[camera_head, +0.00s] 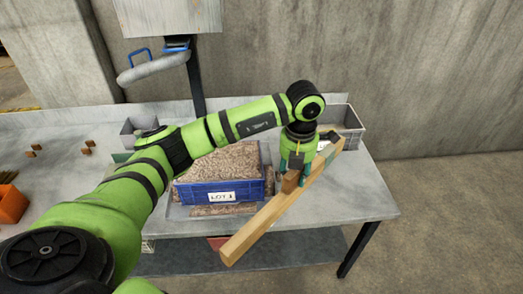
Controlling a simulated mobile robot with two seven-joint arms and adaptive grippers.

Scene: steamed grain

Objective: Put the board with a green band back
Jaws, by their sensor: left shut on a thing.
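A long, narrow wooden board (254,230) slants across the right part of the table, its near end sticking out past the front edge. My left gripper (297,180) points down at the board's upper half and is shut on it, around a small wooden block-like part on it. A pale green-grey patch shows on the board near its far end, but I cannot tell if it is a green band. The fingers hide part of the board. My right gripper is out of view.
A blue crate (221,198) labelled LOT, full of brown grain, stands in a tray (178,212). A grey bin (349,127) stands behind the board and an orange container (12,204) at far left. Small brown blocks (88,143) lie at left. The table's right front corner (375,205) is clear.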

